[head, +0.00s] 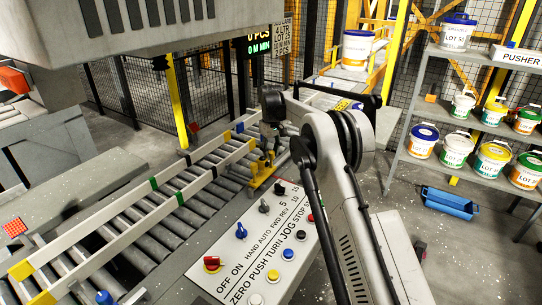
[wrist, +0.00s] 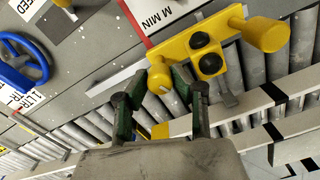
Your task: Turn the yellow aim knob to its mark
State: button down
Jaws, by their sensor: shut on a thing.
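The yellow aim knob (wrist: 159,82) sits at the lower left of a yellow two-lens sensor housing (wrist: 222,48) in the wrist view. A small pale line shows on the knob. My gripper (wrist: 160,84) has its dark green fingers on either side of the knob and is shut on it. In the head view, my gripper (head: 265,158) is at the yellow housing (head: 261,174) beside the roller conveyor, and the knob itself is too small to make out. I cannot tell which mark belongs to the knob.
A larger yellow knob (wrist: 262,35) sticks out of the housing's right side. A blue handwheel (wrist: 22,60) is at left in the wrist view. Conveyor rails (head: 150,185) run close by. The control panel (head: 262,245) and shelves with pails (head: 458,150) stand farther right.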

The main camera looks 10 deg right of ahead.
aim_at(271, 152)
jog(key=m+b, duration=0.1)
jog(key=m, duration=0.3)
jog(key=shift+m, duration=0.4)
dwell(0.4)
jog(key=c, duration=1.7)
grip_release()
jog(key=shift+c, duration=0.2)
jog(key=shift+r, duration=0.1)
notch_tip(271, 152, up, 12)
